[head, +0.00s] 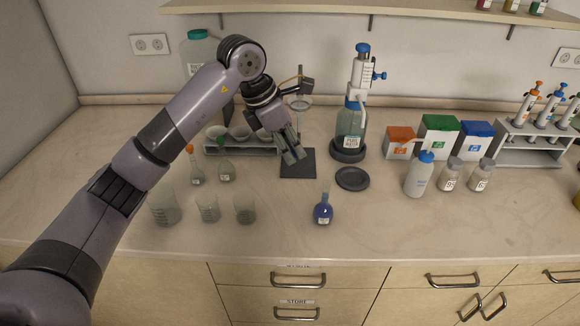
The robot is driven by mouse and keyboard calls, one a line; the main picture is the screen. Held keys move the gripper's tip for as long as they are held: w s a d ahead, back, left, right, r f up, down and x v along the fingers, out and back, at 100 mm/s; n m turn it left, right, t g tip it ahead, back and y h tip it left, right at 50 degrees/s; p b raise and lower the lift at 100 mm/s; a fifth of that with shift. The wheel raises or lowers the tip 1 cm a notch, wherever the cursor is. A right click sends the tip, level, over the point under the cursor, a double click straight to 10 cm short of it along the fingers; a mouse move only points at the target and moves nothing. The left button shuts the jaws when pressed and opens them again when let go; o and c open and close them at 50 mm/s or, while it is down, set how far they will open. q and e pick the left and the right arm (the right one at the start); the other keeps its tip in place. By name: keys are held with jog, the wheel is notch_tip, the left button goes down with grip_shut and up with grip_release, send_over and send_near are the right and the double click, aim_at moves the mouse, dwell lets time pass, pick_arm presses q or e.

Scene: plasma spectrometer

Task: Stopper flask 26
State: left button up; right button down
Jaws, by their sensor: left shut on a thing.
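A round-bottomed flask with dark blue liquid (323,213) stands upright on the bench in the middle. Its narrow clear neck rises from the bulb, and I see no stopper in it. Its label is too small to read. My left gripper (292,156) points down above the dark square stand base, behind and left of the blue flask and apart from it. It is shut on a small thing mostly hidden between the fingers. A flask with an orange stopper (196,172) and one with a green stopper (225,172) stand to the left. My right gripper is not in view.
Beakers (207,209) stand at the front left. The dark stand base (299,170), dispenser bottle (349,125) and dark round disc (352,179) are near the middle. A white bottle with a blue cap (419,177) stands right. The front right bench is clear.

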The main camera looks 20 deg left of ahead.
pick_arm(q)
jog(key=shift+r, duration=0.35)
